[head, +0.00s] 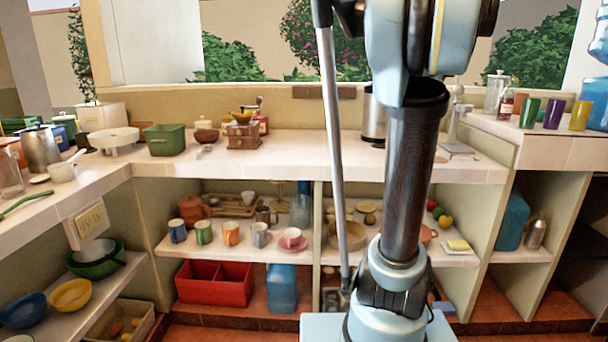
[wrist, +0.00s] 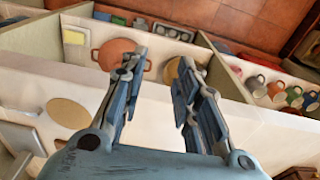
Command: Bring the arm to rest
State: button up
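My gripper (wrist: 157,78) shows in the wrist view with its two fingers apart and nothing between them. It is above the pale counter (wrist: 250,130), and the camera looks down past the counter's edge to the lower shelf. An orange-brown pan (wrist: 122,57) on that shelf shows partly behind the left finger. In the head view my arm rises in front of the shelf right of centre and leaves the top of the picture. My gripper does not show there.
In the head view, several mugs (head: 231,233) stand on the middle shelf above a red bin (head: 214,283). A steel canister (head: 374,115) stands behind my arm. A coffee grinder (head: 243,133) and green bin (head: 164,139) are on the counter. Coloured cups (head: 553,114) stand at right.

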jog(key=s+a+f, duration=0.7)
jog(key=s+f, duration=0.2)
jog(key=f, duration=0.2)
jog(key=s+a+f+t, duration=0.1)
jog(key=s+a+f, duration=0.7)
jog(key=f, duration=0.4)
jog(key=shift+s+n, duration=0.3)
jog(key=shift+s, duration=0.45)
